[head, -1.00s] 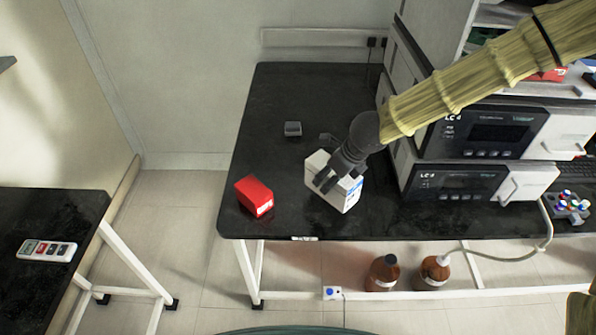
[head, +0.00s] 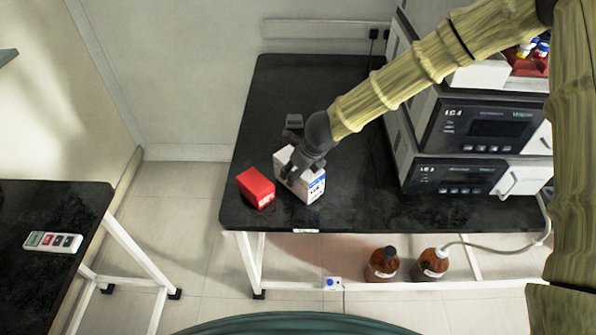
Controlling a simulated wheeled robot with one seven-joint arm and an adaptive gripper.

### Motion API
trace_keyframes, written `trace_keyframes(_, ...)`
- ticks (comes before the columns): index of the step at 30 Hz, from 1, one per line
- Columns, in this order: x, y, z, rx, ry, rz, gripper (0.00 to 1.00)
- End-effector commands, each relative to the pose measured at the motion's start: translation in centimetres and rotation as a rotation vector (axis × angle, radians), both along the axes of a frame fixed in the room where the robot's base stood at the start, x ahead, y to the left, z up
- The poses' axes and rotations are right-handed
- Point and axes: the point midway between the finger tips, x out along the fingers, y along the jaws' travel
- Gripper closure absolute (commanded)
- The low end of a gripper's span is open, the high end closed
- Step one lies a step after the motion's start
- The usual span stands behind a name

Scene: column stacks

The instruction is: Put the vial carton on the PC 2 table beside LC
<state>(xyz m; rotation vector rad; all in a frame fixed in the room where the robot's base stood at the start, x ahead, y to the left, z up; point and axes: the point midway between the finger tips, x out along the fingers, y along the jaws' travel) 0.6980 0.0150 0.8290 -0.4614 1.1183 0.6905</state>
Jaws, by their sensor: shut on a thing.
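The vial carton is a white box with a blue label (head: 314,190), in the head view at the front left of the black table (head: 345,215). My gripper (head: 291,172) is shut on the white carton from above. The carton is at or very close to the tabletop; I cannot tell whether it touches. A red box (head: 256,188) lies just left of it, with little or no gap. The stacked LC instruments, the upper one (head: 484,125) and the lower one (head: 455,177), stand to the right on the same table.
Two brown bottles, left (head: 382,264) and right (head: 431,264), stand below the table, with a tube from the right one. Another black table (head: 45,205) at left holds a small panel (head: 53,242). Bare tabletop lies between carton and LC stack.

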Motion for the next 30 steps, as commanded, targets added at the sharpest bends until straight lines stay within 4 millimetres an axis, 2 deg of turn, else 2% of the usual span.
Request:
trace_keyframes(9, 0.0, 0.0, -0.6, 0.001, -0.001, 0.0, 0.8)
trace_keyframes(10, -0.1, 0.0, -0.7, 0.0, 0.001, 0.0, 0.36)
trace_keyframes(14, -0.1, 0.0, -0.7, 0.0, 0.001, 0.0, 0.12)
trace_keyframes(25, 0.0, 0.0, -0.5, 0.0, -0.001, 0.001, 0.12)
trace_keyframes(30, -0.2, -0.3, 0.4, 0.0, -0.003, 0.001, 0.12)
